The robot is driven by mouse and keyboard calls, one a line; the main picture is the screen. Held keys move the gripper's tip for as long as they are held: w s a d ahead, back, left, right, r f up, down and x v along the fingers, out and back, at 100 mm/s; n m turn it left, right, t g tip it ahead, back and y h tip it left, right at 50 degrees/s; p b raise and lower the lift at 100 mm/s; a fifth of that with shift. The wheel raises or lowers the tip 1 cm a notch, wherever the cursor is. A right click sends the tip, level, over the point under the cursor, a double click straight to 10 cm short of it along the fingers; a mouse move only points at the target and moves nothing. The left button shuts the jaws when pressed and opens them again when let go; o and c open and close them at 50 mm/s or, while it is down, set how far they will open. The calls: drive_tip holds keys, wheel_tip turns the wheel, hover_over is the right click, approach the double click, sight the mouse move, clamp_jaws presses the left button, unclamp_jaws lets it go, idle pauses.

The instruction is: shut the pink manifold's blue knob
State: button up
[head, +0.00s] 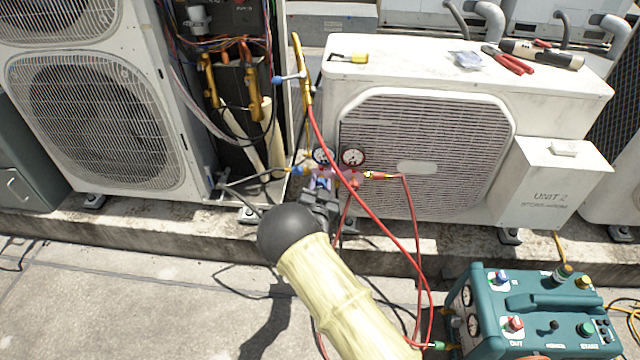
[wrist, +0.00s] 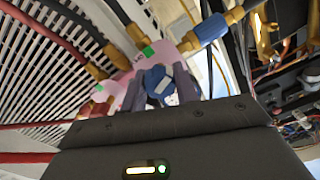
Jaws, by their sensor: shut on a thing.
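The pink manifold (wrist: 128,93) hangs in front of the grille of the white condenser in the middle. In the wrist view its pink body runs from lower left to upper right, with green marks and brass fittings. The blue knob (wrist: 157,82) sits between the two fingers of my gripper (wrist: 165,90), which is shut on it. In the head view my gripper (head: 318,196) reaches up to the manifold (head: 338,179) from below. Two round gauges (head: 353,157) show above the manifold there. My gripper hides much of the knob in the head view.
A red hose (head: 360,186) runs from the manifold down to a teal machine (head: 540,310) at lower right. An open unit with wiring (head: 240,100) stands left of the manifold. Pliers (head: 508,60) lie on the condenser's top (head: 420,75).

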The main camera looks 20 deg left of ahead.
drive_tip(key=m, duration=0.4)
drive_tip(key=shift+w+r, duration=0.1)
drive_tip(key=m, duration=0.3)
drive_tip(key=shift+m+b, duration=0.3)
drive_tip(key=shift+b, duration=0.05)
drive_tip(key=m+b, duration=0.1)
drive_tip(key=m, duration=0.5)
drive_tip(key=shift+b, duration=0.35)
drive_tip(key=m+b, duration=0.1)
drive_tip(key=m, duration=0.3)
drive_tip(key=shift+d+m, duration=0.1)
drive_tip(key=shift+m, duration=0.3)
drive_tip(key=m+b, duration=0.1)
drive_tip(key=m, duration=0.3)
drive_tip(key=o, duration=0.9)
drive_tip(key=shift+o, duration=0.4)
